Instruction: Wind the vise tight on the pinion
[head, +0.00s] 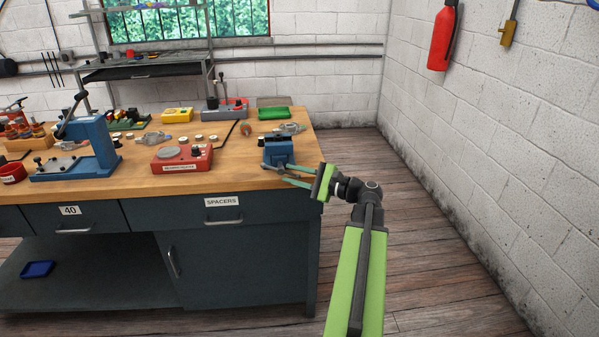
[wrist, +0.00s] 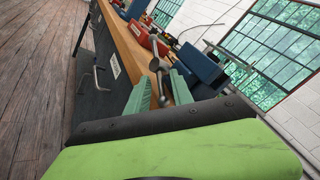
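The blue vise (head: 278,150) stands on the bench's front right corner; it also shows in the wrist view (wrist: 200,66). Its grey metal handle (wrist: 159,80) shows at the front of the vise, with a round knob. My gripper (head: 284,174) is in front of the vise at the bench edge. In the wrist view, its two pale green fingers (wrist: 163,82) are apart, with the handle seen between them. I cannot tell whether either finger touches the handle. I cannot make out the pinion in the jaws.
The wooden bench (head: 235,185) holds a red bearing heater (head: 182,158), a blue press (head: 88,148), a yellow box (head: 178,114) and a green tray (head: 274,112). Drawers lie below the bench top. The floor (head: 430,210) to the right is clear up to the wall.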

